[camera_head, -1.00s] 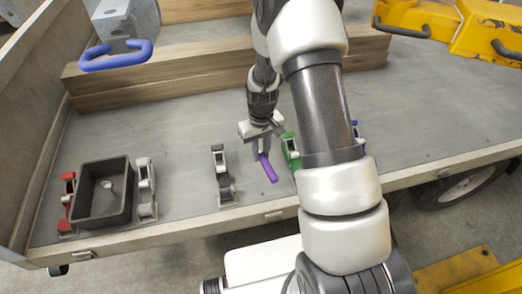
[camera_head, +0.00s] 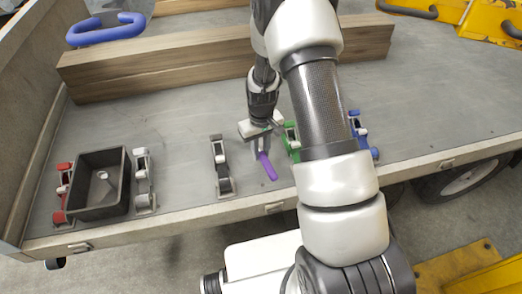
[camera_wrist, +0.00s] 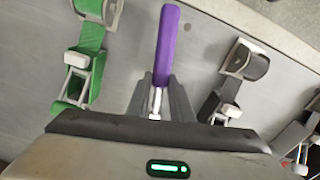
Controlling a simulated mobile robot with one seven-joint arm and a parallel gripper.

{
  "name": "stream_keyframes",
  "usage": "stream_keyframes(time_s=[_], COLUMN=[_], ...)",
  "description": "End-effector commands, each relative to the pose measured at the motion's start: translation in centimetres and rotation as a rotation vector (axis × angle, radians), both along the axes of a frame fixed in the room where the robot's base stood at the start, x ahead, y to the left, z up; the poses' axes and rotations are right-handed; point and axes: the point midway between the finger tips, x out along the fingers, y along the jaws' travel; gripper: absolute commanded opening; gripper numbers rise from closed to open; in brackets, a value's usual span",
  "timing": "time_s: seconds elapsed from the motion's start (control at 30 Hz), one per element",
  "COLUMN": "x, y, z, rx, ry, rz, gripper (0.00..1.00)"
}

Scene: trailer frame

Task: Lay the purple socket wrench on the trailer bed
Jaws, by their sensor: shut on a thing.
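The purple socket wrench (camera_head: 267,168) is at my gripper (camera_head: 260,150), over the trailer bed (camera_head: 180,125) near its front edge. In the wrist view, the wrench's purple handle (camera_wrist: 168,45) points away from my gripper (camera_wrist: 158,98), and its metal end lies between the two fingers. My gripper is shut on the wrench. In the head view the wrench slants down to the right, low over the bed; I cannot tell whether it touches the bed. Its metal end is mostly hidden by the fingers in the head view.
A black ratchet clamp (camera_head: 220,168) stands left of my gripper and a green one (camera_head: 291,140) close on its right. A blue clamp (camera_head: 360,138), white clamp (camera_head: 144,180), red clamp (camera_head: 64,192) and black bin (camera_head: 125,180) line the front edge. Timber beams (camera_head: 150,75) lie behind.

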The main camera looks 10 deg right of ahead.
Motion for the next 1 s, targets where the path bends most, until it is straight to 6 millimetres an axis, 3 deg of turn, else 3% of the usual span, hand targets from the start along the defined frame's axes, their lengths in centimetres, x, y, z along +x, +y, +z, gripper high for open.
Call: stream_keyframes(time_s=[1.0], x=[0.1], y=[0.0], z=[-2.1], rx=[0.0], ry=[-0.001], rz=[0.0], gripper=[0.0])
